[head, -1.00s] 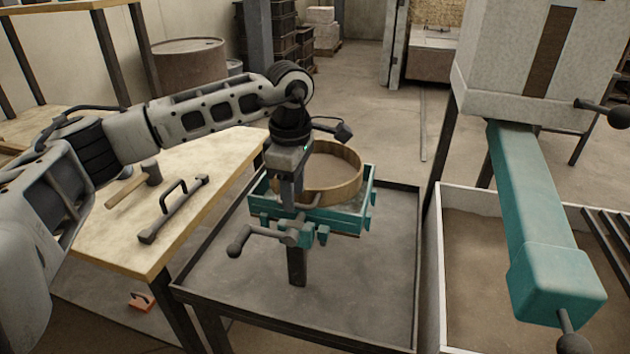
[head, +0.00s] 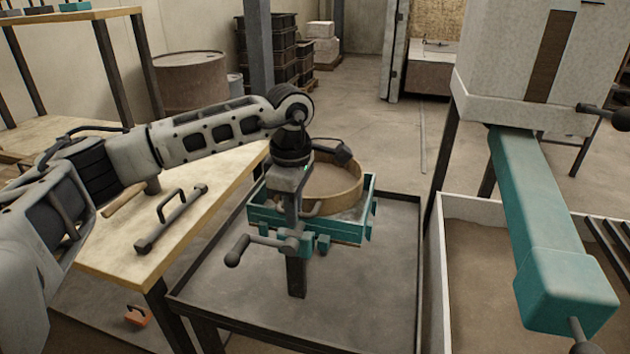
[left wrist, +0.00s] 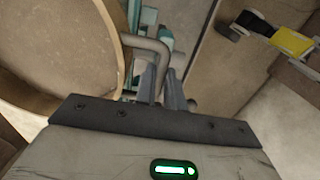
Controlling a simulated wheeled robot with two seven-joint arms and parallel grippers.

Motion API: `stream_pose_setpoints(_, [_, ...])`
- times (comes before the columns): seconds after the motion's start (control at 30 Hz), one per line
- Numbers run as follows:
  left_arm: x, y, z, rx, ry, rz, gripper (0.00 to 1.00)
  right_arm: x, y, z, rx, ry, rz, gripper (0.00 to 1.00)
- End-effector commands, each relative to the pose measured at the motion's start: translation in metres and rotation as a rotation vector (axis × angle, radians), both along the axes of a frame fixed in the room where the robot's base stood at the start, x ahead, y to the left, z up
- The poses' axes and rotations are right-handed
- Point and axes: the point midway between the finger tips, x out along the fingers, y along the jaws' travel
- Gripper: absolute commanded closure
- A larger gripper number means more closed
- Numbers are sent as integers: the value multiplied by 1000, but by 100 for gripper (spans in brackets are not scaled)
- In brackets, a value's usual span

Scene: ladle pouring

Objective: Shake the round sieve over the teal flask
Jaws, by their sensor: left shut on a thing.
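The round sieve (head: 347,200) has a pale wooden rim and sits level, over or within the teal flask (head: 267,222), an open box frame on a stand. I cannot tell whether the sieve touches the flask. My left gripper (head: 303,207) is shut on the sieve's bent grey handle at the rim's near left side. In the left wrist view the sieve (left wrist: 122,30) fills the left, and its handle runs into the left gripper's fingers (left wrist: 165,82). My wrist hides part of the sieve and flask. My right gripper is not in view.
A low dark-rimmed tray (head: 360,290) surrounds the stand. A workbench (head: 120,245) at left carries a handled grey tool (head: 170,220). A white-walled sand bin (head: 475,270) and a teal machine arm (head: 550,230) stand at right.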

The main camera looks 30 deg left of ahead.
Motion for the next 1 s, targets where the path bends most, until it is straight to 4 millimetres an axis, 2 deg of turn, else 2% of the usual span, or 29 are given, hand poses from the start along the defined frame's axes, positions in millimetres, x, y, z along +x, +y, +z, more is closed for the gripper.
stream_pose_setpoints(0.43, [-1, -2, 0, -1, 3, -1, 100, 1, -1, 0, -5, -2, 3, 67])
stream_pose_setpoints(0.7, [5, -27, 0, -2, 3, -4, 100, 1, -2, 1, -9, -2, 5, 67])
stream_pose_setpoints(0.77, [4, -24, 0, -1, 3, -1, 100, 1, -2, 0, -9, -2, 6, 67])
stream_pose_setpoints(1.0, [-3, 9, -1, 0, 1, 4, 100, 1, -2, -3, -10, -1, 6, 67])
